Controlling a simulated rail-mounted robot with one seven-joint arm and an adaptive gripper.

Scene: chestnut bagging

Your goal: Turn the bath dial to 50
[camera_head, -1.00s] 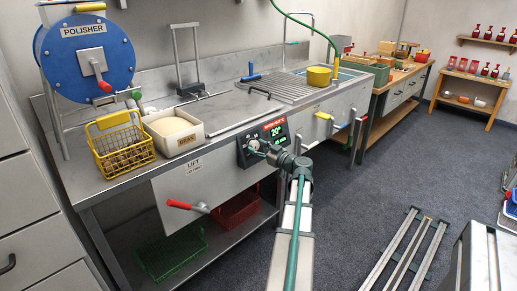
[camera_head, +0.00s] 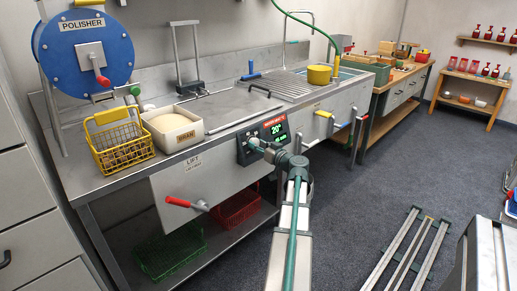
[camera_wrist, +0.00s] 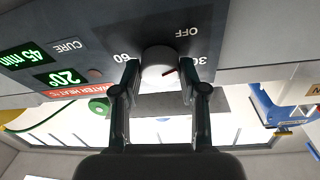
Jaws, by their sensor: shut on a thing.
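The bath dial (camera_wrist: 158,64) is a round grey knob with a red mark, on a dark control panel (camera_wrist: 88,30). The wrist view shows it upside down, with OFF, 30 and 60 printed around it. The red mark is on the side toward 30; its exact reading is hard to tell. My gripper (camera_wrist: 159,80) is shut on the dial, one finger on each side. The panel's green display (camera_wrist: 59,78) reads 20°, with 45 min beside it. In the head view my gripper (camera_head: 257,146) reaches the panel (camera_head: 243,153) on the bench front and mostly hides the dial.
A red-handled lever (camera_head: 178,202) sticks out left of the panel, and yellow, blue and red levers (camera_head: 324,114) stick out to its right. A yellow basket (camera_head: 122,150) and a bran tray (camera_head: 178,130) stand on the bench. Metal rails (camera_head: 405,250) lie on the floor.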

